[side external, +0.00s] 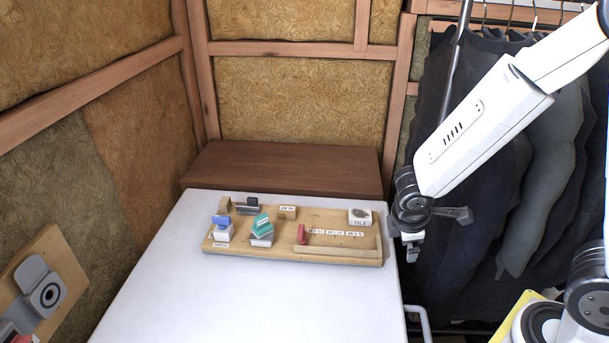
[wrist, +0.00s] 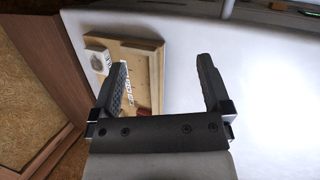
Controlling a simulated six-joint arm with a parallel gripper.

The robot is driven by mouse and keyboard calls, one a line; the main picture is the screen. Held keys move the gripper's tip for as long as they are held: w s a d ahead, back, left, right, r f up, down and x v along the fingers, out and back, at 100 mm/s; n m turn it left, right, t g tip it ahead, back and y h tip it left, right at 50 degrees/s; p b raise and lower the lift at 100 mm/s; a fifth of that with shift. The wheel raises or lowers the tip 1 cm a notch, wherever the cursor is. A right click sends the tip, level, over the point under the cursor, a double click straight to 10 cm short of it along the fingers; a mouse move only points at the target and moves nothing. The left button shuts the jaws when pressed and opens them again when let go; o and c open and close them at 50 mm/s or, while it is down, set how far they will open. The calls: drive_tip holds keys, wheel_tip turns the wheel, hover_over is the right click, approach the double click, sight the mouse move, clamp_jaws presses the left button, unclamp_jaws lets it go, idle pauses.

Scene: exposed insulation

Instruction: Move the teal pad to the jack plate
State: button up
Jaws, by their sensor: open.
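A teal pad (side external: 262,224) lies near the middle of the wooden board (side external: 280,225) in the side view, on or against a pale block (side external: 262,239). Small plates with printed labels stand on the board, one at the back (side external: 287,210) and one at the front left (side external: 220,245). The lettering is too small to tell which is the jack plate. My gripper (wrist: 158,80) is open and empty in the wrist view. In the side view my gripper (side external: 411,245) hangs right of the board, apart from the pad. The teal pad does not show in the wrist view.
The board also carries a blue-topped block (side external: 221,221), a black piece (side external: 252,203), a red block (side external: 301,234) and a white block with a dark top (side external: 360,216). The white table (side external: 240,305) is clear in front. Coats (side external: 525,150) hang at right.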

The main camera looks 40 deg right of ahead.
drive_tip(key=a+r+m+y, duration=0.1)
drive_tip(key=m, duration=0.2)
drive_tip(key=s+m+y, duration=0.1)
drive_tip(key=m, duration=0.2)
drive_tip(key=a+r+m+t+y, duration=0.1)
drive_tip(key=m+y, duration=0.1)
drive_tip(key=m, duration=0.2)
drive_tip(key=shift+s+a+r, duration=0.3)
drive_tip(key=shift+s+a, duration=0.05)
